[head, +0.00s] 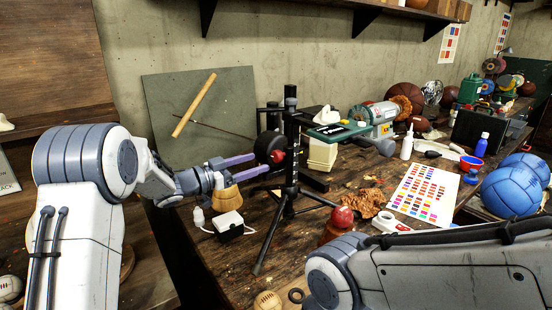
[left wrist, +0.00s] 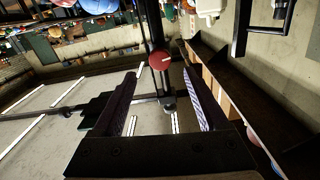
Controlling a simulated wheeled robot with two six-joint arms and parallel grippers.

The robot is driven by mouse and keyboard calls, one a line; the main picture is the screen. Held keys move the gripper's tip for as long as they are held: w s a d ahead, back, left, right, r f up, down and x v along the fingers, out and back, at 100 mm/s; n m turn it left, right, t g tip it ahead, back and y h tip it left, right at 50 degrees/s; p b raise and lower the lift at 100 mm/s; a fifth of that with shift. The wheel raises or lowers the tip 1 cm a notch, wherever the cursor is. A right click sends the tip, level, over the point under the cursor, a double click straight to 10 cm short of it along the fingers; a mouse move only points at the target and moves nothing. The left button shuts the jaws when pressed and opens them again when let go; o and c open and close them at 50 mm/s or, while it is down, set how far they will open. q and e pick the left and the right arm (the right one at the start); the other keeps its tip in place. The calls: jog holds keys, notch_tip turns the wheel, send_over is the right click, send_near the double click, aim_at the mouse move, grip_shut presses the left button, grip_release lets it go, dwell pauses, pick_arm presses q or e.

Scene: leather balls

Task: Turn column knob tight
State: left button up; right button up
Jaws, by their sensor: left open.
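The column knob is red, and in the head view its red part (head: 278,157) shows on the black upright column (head: 291,130) of a tripod stand on the workbench. In the left wrist view the knob (left wrist: 160,61) is round, with a pale mark on its face. My left gripper (head: 261,163) reaches in from the left with its purple fingers open and empty. In the left wrist view the left gripper (left wrist: 162,73) has the knob in line between its fingertips, with a gap on each side. My right gripper is out of view; only my right arm shows.
A black round part (head: 268,146) sits on the stand near the upper finger. A white box (head: 229,224) and a wooden piece (head: 226,198) lie below the left gripper. A green-topped device (head: 340,130) stands right of the column. A colour chart (head: 424,193) lies on the bench.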

aim_at(275, 158)
pick_arm(q)
jog(key=p+x, duration=0.1)
jog(key=x, duration=0.7)
jog(key=shift+c, duration=0.3)
grip_shut()
jog(key=shift+f+m+b, duration=0.15)
jog(key=shift+m+b, duration=0.75)
jog(key=shift+b, duration=0.05)
jog(key=m+b, duration=1.2)
jog(key=shift+f+m, duration=0.1)
jog(key=shift+m, duration=0.2)
jog(key=m+b, duration=0.2)
jog(key=m, duration=0.1)
jog(key=shift+b, duration=0.4)
jog(key=shift+m+b, duration=0.8)
jog(key=shift+m, duration=0.4)
